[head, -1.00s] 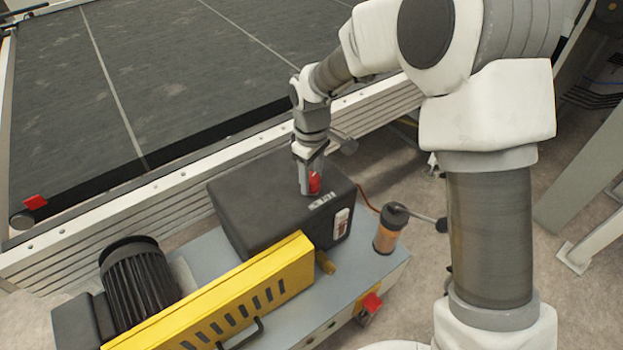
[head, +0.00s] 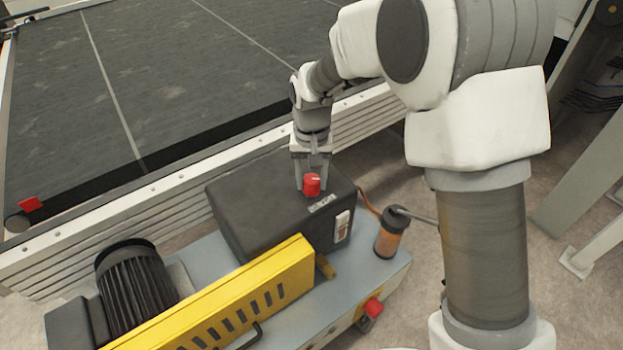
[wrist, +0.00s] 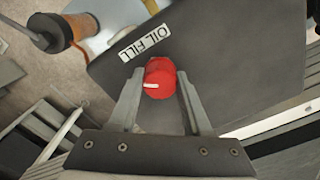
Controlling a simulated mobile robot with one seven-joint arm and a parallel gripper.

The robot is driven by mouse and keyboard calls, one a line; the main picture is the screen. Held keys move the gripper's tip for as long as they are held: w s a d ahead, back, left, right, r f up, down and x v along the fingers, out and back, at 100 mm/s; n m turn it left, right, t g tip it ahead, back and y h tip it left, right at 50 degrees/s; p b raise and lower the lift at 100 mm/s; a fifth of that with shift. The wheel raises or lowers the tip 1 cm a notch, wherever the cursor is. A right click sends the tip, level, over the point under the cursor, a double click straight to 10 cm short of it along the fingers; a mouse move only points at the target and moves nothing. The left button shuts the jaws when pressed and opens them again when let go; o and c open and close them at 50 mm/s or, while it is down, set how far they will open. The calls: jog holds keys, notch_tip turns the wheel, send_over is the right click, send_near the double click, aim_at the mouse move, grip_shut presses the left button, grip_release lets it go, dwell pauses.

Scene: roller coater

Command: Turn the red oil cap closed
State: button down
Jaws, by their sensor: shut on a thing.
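The red oil cap (head: 312,184) sits on top of the dark box-shaped oil tank (head: 262,205). In the wrist view the cap (wrist: 160,78) has a pale line mark on its left side. It sits beside a white "OIL FILL" label (wrist: 145,43). My gripper (head: 312,180) points down at the cap. In the wrist view the gripper's fingers (wrist: 157,92) lie on either side of the cap and are shut on it. The cap's underside is hidden.
A yellow slotted guard (head: 215,295) and a black finned motor (head: 133,280) stand in front of the tank. An orange cylinder (head: 388,242) stands to its right. A large dark conveyor-like bed (head: 190,75) lies behind. Another red knob (head: 373,307) is at the lower right.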

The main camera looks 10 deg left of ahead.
aim_at(312, 179)
jog(key=m, duration=0.5)
jog(key=shift+m, duration=0.3)
jog(key=m+p, duration=0.1)
jog(key=m, duration=0.3)
jog(key=shift+m, duration=0.7)
jog(key=shift+c, duration=1.7)
grip_release()
notch_tip(312, 179, up, 18)
jog(key=p, duration=0.1)
jog(key=shift+f, duration=0.25)
